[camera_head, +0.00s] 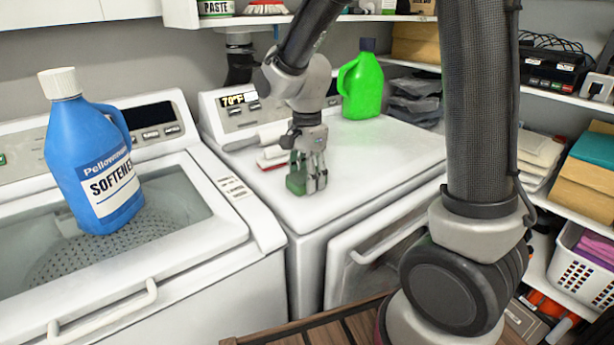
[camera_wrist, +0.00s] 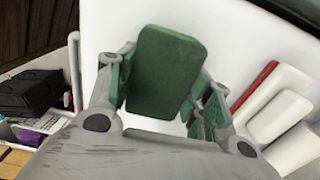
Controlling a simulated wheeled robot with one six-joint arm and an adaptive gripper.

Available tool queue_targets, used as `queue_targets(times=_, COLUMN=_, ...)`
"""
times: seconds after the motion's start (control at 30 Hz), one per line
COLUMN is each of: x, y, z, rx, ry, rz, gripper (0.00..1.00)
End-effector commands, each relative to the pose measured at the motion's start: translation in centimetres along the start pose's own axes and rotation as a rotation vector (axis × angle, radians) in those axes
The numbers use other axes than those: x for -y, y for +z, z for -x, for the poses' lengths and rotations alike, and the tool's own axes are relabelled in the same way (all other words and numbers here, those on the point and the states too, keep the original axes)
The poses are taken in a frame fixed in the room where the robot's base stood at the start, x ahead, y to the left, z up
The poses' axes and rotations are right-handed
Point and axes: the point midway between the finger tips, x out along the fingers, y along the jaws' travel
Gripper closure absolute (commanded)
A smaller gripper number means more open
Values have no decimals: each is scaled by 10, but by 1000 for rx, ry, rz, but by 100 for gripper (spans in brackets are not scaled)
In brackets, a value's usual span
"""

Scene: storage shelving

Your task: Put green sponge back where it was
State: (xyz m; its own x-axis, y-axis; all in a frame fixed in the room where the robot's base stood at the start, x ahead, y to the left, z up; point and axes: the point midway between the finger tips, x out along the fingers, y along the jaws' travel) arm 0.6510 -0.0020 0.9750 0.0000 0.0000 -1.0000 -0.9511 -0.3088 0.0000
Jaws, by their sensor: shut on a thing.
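The green sponge (camera_wrist: 163,75) is a dark green rounded block between the fingers of my gripper (camera_wrist: 160,95) in the wrist view. In the head view my gripper (camera_head: 309,178) points down at the white dryer top (camera_head: 375,150), near its front left part. It is shut on the sponge, which shows at its left side (camera_head: 296,181). The sponge is at or just above the dryer top; I cannot tell whether it touches. The fingers hide part of it.
A red and white item (camera_head: 272,157) lies just behind my gripper. A bright green jug (camera_head: 362,85) stands at the back of the dryer. A blue softener bottle (camera_head: 92,155) stands on the washer at left. Shelves with boxes and a white basket (camera_head: 582,265) line the right.

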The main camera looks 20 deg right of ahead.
Motion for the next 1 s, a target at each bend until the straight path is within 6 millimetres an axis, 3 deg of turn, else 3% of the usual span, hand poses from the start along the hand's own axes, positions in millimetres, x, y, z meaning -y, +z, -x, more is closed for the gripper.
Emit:
queue_targets(times=0.3, x=0, y=0, z=-3, rx=0, ry=1, rz=0, gripper=72)
queue_targets(times=0.33, x=0, y=0, z=-2, rx=0, ry=0, rz=0, gripper=46)
queue_targets(times=0.43, x=0, y=0, z=-2, rx=0, ry=0, rz=0, gripper=28)
queue_targets(times=0.8, x=0, y=0, z=0, rx=0, ry=-1, rz=0, gripper=28)
queue_targets(times=1.0, x=1, y=0, z=31, rx=0, ry=-6, rz=0, gripper=28)
